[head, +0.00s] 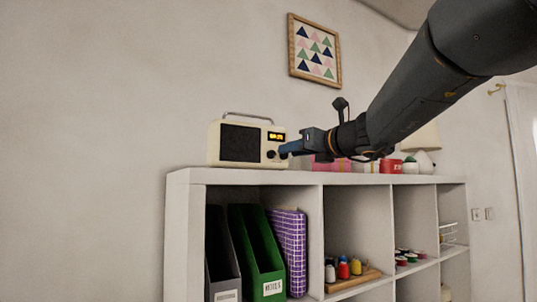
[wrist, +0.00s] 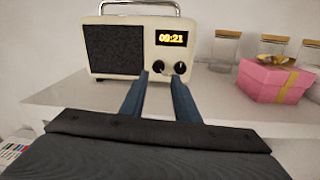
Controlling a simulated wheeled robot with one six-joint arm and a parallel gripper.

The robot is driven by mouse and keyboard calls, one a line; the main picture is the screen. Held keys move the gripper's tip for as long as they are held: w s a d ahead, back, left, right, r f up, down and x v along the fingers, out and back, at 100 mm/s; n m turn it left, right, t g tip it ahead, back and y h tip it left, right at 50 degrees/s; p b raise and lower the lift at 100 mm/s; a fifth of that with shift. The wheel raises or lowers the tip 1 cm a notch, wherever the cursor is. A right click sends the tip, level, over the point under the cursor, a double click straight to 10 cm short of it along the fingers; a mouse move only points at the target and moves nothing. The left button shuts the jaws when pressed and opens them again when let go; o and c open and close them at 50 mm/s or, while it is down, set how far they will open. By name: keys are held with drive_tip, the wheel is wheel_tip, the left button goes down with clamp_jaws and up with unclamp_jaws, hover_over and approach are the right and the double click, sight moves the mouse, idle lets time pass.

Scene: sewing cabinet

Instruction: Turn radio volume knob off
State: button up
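A cream radio (head: 226,143) with a dark speaker grille, a carry handle and a lit orange display stands on top of the white cabinet. In the wrist view the radio (wrist: 193,50) faces me and its display reads about 09:21. Two black knobs sit below the display, a left knob (wrist: 159,68) and a right knob (wrist: 180,68). My gripper (wrist: 160,79) is in front of the radio, its two blue fingers apart with nothing seen between them. The fingertips are just below the knobs in the picture; I cannot tell whether they touch. In the head view my gripper (head: 285,151) partly covers the knob area.
The white cabinet top (head: 190,175) bears the radio. A pink gift box (wrist: 273,82) and glass jars (wrist: 225,48) stand to its right. Folders (head: 262,255) and thread spools (head: 343,270) fill shelves below. The cabinet top left of the radio is clear.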

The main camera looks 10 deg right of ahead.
sight(273, 154)
drive_tip(key=p+x, duration=0.1)
drive_tip(key=x, duration=0.6)
drive_tip(key=shift+p, duration=0.3)
clamp_jaws()
